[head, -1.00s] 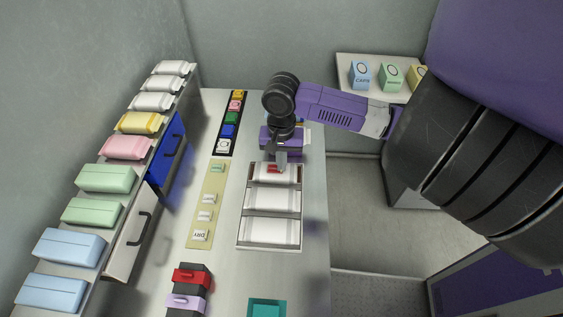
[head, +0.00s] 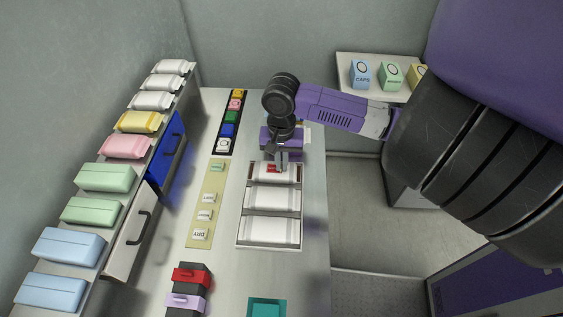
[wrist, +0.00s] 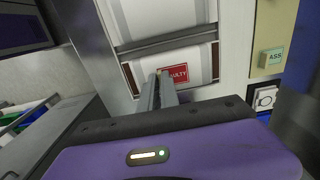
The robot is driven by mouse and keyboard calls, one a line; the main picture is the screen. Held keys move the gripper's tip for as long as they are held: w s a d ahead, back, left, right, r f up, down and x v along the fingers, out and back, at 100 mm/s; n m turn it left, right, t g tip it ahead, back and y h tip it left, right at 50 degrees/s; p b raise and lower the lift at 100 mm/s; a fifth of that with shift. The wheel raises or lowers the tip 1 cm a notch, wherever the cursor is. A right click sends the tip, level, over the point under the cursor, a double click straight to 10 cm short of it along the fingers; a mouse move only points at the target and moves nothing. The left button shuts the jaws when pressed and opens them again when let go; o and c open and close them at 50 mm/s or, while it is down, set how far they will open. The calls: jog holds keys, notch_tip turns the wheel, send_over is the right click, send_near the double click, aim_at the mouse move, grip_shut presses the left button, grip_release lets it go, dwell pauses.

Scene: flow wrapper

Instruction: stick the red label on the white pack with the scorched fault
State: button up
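A white tray (head: 270,187) holds three white packs in a row. The red label (head: 273,168) lies on the far pack (head: 259,179). In the wrist view the red label (wrist: 174,72) lies flat on the pack (wrist: 198,62), its lettering ending in "ULTY". My fingers hide its left part. My gripper (head: 279,166) is over the far pack, its fingertips at the label. In the wrist view my gripper (wrist: 160,75) shows two fingers with a narrow gap between them.
A beige strip (head: 203,229) with small tags and a black strip (head: 219,153) with coloured blocks lie left of the tray. Coloured packs line the left shelf (head: 125,190). A red-handled block (head: 191,275) and a teal block (head: 267,308) stand at the near side.

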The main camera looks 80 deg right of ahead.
jog(key=shift+o, duration=1.4)
notch_tip(320, 180, up, 8)
jog(key=shift+f, duration=0.1)
